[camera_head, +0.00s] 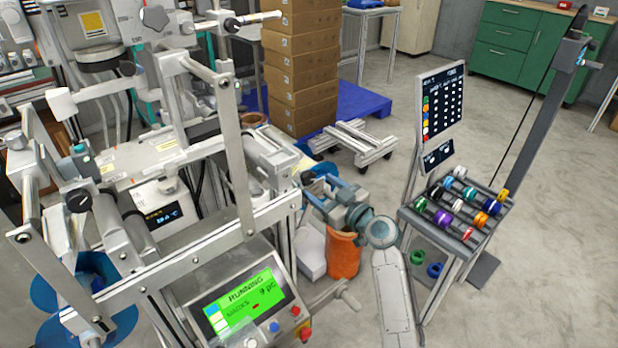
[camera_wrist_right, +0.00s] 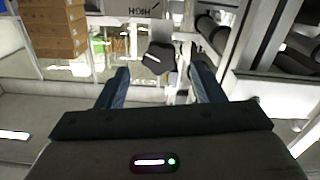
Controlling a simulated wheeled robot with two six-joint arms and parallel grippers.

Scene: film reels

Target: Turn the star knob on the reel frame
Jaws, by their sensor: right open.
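My left gripper is not in view.
Frame posts and a crossbar stand close left of my right gripper. An orange bin (camera_head: 343,256) stands below it. A green "RUNNING" screen (camera_head: 243,303) is at the front. A rack of colored reels (camera_head: 460,207) stands to the right. Boxes (camera_head: 302,75) are stacked behind. Floor at right is open.

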